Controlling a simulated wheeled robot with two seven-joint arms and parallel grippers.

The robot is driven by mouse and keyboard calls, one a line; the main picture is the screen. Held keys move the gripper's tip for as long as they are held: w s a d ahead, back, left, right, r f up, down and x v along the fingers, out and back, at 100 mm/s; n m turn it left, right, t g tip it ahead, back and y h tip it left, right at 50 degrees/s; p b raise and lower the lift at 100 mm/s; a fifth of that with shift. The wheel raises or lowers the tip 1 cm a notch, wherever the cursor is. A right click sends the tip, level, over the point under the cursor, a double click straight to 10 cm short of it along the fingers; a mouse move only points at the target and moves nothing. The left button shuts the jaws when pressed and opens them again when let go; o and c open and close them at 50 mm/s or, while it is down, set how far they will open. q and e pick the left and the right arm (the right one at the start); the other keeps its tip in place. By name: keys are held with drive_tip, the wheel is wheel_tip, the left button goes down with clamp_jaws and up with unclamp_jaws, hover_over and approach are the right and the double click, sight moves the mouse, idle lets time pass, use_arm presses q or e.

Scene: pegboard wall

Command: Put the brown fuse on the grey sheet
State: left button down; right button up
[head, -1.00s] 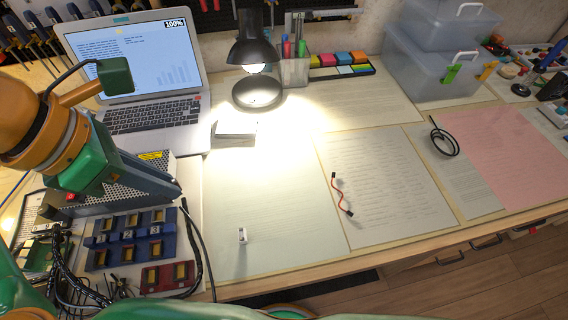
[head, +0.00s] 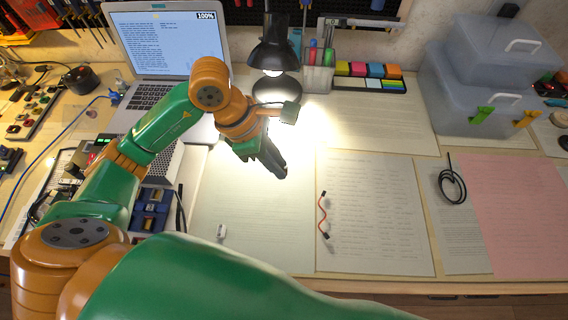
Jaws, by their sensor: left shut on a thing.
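My left gripper (head: 281,170) is in the head view, pointing down and to the right above the left pale grey-green sheet (head: 262,235), near the lamp's glare. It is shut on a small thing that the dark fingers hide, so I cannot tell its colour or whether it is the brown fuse. Another pale grey sheet (head: 463,240) lies farther right under a black cable coil (head: 452,185). A small white piece (head: 222,232) lies on the left sheet. My right gripper is not in view.
A lined white sheet (head: 378,215) bears a red wire (head: 322,215), and a pink sheet (head: 520,215) lies at right. The black lamp (head: 272,55), laptop (head: 165,45), pen holder (head: 318,78) and clear boxes (head: 485,90) stand along the back.

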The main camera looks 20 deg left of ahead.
use_arm(q)
drive_tip(key=f, duration=0.1)
drive_tip(key=w+f, duration=0.1)
drive_tip(key=f, duration=0.1)
drive_tip(key=w+f, duration=0.1)
drive_tip(key=f, duration=0.1)
drive_tip(key=shift+d+f+p, duration=0.1)
drive_tip(key=shift+d+p, duration=0.15)
drive_tip(key=shift+p, duration=0.15)
drive_tip(key=shift+w+f+b, duration=0.1)
drive_tip(key=shift+f+b, duration=0.25)
drive_tip(key=shift+f, duration=0.2)
drive_tip(key=c, duration=0.8)
unclamp_jaws()
drive_tip(key=shift+r, duration=0.1)
drive_tip(key=shift+c, duration=0.2)
drive_tip(key=shift+r+p, duration=0.35)
drive_tip(key=shift+r, duration=0.1)
drive_tip(key=v, duration=1.1)
drive_tip(key=shift+a+r+b, duration=0.2)
drive_tip(key=shift+r+b, duration=0.05)
drive_tip(key=shift+b, duration=0.05)
